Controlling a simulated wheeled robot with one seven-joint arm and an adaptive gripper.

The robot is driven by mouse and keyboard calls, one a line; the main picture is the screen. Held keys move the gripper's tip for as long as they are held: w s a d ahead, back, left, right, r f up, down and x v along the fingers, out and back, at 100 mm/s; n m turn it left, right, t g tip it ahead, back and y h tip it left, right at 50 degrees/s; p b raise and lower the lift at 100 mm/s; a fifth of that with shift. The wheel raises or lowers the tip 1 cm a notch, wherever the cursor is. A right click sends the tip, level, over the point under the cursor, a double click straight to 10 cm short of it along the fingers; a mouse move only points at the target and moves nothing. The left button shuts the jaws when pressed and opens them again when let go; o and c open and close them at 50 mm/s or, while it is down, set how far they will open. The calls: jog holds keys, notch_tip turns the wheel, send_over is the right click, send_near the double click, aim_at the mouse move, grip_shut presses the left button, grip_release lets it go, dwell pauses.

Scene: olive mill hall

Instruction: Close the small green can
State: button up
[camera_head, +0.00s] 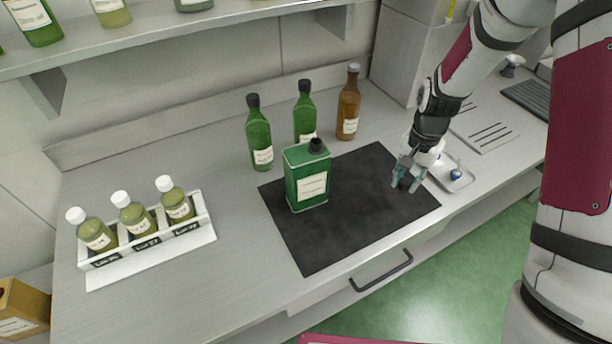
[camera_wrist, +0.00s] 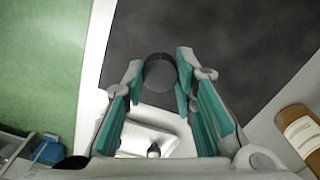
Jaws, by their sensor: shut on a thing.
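The small green can (camera_head: 307,184) stands upright on the dark mat (camera_head: 350,225), with a pale label on its front. A short black neck (camera_head: 317,146) rises from its top; I cannot tell whether it is open. My gripper (camera_head: 406,184) points down over the right part of the mat, to the right of the can and apart from it. In the wrist view my gripper (camera_wrist: 160,70) is shut on a dark round cap (camera_wrist: 160,75), held between the fingertips. I cannot tell whether the cap touches the mat. The can is not in the wrist view.
Two green bottles (camera_head: 259,138) and a brown bottle (camera_head: 348,105) stand behind the can. A white rack (camera_head: 150,257) with three small bottles is at the left. A small tray (camera_head: 462,184) with a blue-topped item lies right of my gripper. The mat's front is clear.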

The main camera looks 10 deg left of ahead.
jog(key=shift+r+p, duration=0.75)
jog(key=shift+r, duration=2.25)
